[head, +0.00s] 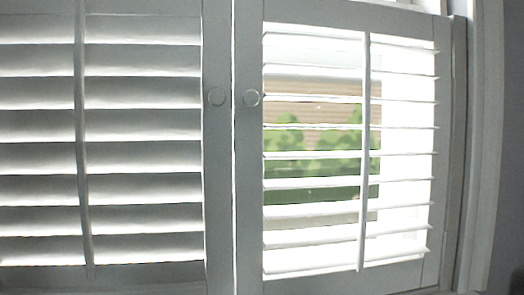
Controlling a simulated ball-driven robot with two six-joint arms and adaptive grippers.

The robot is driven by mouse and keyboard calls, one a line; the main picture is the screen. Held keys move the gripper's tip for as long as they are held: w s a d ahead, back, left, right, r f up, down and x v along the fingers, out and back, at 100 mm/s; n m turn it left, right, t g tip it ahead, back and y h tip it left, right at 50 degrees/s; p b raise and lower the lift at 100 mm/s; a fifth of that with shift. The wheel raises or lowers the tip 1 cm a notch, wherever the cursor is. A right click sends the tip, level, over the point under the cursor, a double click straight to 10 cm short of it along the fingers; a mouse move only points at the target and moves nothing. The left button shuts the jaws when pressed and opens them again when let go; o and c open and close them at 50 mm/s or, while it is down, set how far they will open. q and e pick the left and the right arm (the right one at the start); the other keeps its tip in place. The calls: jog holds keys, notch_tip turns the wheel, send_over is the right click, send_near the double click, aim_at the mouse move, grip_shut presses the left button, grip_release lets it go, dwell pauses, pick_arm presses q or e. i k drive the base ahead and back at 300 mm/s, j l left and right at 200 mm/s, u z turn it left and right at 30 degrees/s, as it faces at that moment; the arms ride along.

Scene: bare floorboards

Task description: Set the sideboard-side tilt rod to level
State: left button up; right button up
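Two white shutter panels fill the view side by side. The left panel's tilt rod (80,140) runs upright down its louvers (142,125), which are tilted nearly shut and hide the outside. The right panel's tilt rod (365,150) runs upright down its louvers (312,154), which lie close to flat with wide gaps. Greenery and a brownish wall show through them. No sideboard is in view, so I cannot tell which rod is on its side. Neither of my grippers is in view.
The window frame (484,150) and a grey wall (511,150) stand at the right. A small dark thing (517,283) is cut off at the lower right corner.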

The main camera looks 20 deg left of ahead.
aim_at(80, 7)
jog(key=j+u, duration=0.1)
jog(key=u, duration=0.4)
jog(key=i+u, duration=0.1)
jog(key=u, duration=0.85)
jog(key=i+j, duration=0.05)
